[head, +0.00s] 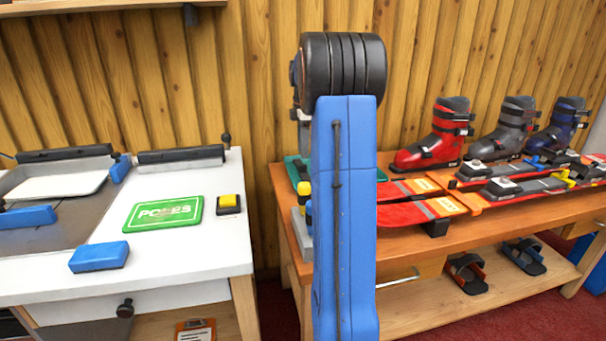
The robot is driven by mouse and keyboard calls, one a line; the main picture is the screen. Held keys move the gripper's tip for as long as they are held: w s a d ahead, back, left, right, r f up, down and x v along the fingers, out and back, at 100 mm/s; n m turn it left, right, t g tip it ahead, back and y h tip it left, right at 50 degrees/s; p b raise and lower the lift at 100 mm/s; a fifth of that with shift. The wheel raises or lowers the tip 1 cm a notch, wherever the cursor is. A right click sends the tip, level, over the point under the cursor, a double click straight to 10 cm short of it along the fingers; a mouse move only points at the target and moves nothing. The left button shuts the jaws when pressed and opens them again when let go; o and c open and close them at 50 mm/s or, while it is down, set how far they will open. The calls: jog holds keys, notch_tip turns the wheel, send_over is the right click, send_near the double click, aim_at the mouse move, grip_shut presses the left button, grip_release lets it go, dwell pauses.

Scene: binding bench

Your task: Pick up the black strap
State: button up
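Two dark looped pieces lie on the lower shelf of the wooden bench at the right. The nearer one (466,273) has some red or orange on it, and the farther one (524,257) shows some blue. They look like straps, but I cannot tell whether either is the black strap. My blue arm stands upright in the middle of the view, and its black joint is at the top. My gripper is not in view, so I cannot see whether it holds anything.
Red skis (408,213) lie on the wooden bench (460,240), with ski boots (435,140) behind them. At left, a white worktop (190,250) holds a green mat (165,213), a yellow-topped block (229,203) and a blue block (99,257). Red carpet shows between the benches.

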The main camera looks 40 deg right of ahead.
aim_at(303, 170)
jog(key=shift+f, duration=2.65)
grip_shut()
